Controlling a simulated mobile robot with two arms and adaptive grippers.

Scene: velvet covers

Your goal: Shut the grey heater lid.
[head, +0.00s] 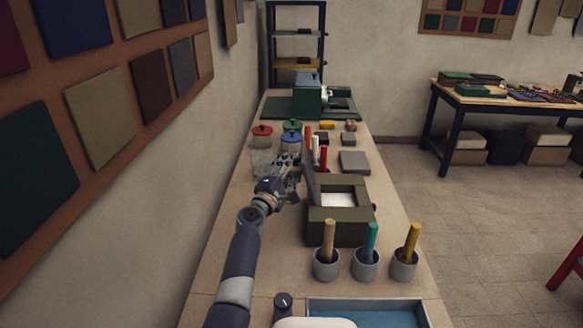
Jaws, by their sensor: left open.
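The heater (337,228) is an olive-green box on the long workbench, with a pale interior (338,200) showing at its top. Its grey lid (309,183) stands raised along the box's left side, close to upright. My left gripper (294,161) is just left of the lid, near its upper far part. The gripper is open with nothing seen in it. I cannot tell whether it touches the lid. My right gripper is out of view.
Behind are a grey block (355,162), upright coloured sticks (323,158) and lidded pots (262,136). A blue tray (368,313) lies at the near edge.

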